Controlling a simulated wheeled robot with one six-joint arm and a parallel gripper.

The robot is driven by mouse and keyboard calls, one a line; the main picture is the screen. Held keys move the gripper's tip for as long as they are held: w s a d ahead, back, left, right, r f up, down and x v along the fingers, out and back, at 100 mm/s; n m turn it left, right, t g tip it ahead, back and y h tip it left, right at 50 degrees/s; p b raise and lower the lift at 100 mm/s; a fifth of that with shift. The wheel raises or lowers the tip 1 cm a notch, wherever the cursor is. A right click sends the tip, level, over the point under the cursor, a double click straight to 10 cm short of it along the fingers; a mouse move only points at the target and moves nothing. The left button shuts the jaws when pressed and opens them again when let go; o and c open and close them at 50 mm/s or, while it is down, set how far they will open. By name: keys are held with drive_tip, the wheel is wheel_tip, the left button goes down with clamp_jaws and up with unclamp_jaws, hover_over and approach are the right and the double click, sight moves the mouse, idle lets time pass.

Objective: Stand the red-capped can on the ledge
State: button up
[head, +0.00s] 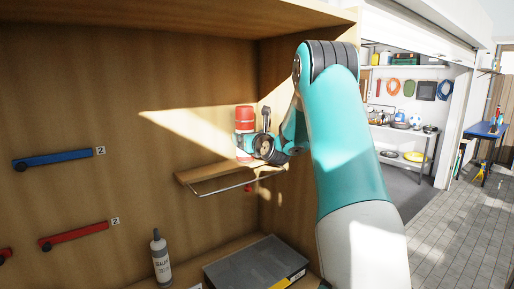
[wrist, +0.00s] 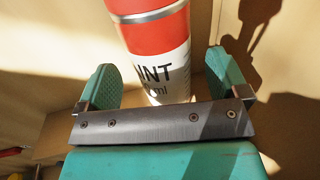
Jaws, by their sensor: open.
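The red-capped can (head: 244,125) is upright at the right part of the wooden ledge (head: 203,174), and its base appears to rest on it. In the wrist view the can (wrist: 158,38) shows a red upper part, a silver band and a white label with black letters. My gripper (head: 247,144) is at the can's lower part. In the wrist view my gripper (wrist: 166,76) is open, with a teal finger on each side of the can and visible gaps between. The can's base is hidden behind the gripper's dark plate.
A metal rail (head: 222,189) runs below the ledge's front edge. A side wall stands close at the right. Below are a grey bottle (head: 161,260) and a dark grey case (head: 255,265). Blue (head: 52,159) and red (head: 73,235) bars sit on the back panel. The ledge's left part is clear.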

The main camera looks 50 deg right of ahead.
drive_tip(key=b+v, duration=0.3)
drive_tip(key=v, duration=0.5)
drive_tip(key=a+f+n+g+y, duration=0.25)
drive_tip(key=a+n+y, duration=0.35)
drive_tip(key=a+n, duration=0.8)
drive_tip(key=a+f+n+g+y, duration=0.25)
drive_tip(key=a+n+y, duration=0.5)
drive_tip(key=a, duration=1.05)
drive_tip(key=s+a+f+n+g, duration=0.2)
drive_tip(key=s+a+n+g, duration=0.3)
drive_tip(key=s+a+n, duration=0.6)
drive_tip(key=s+a+f+n+g+h, duration=0.1)
drive_tip(key=s+a+n+g, duration=0.1)
drive_tip(key=s+n, duration=0.5)
drive_tip(key=s+a+f+n+g, duration=0.1)
drive_tip(key=s+n+g, duration=0.3)
drive_tip(key=s+n, duration=0.3)
drive_tip(key=shift+a+f+n+h, duration=0.35)
drive_tip(key=shift+n, duration=0.5)
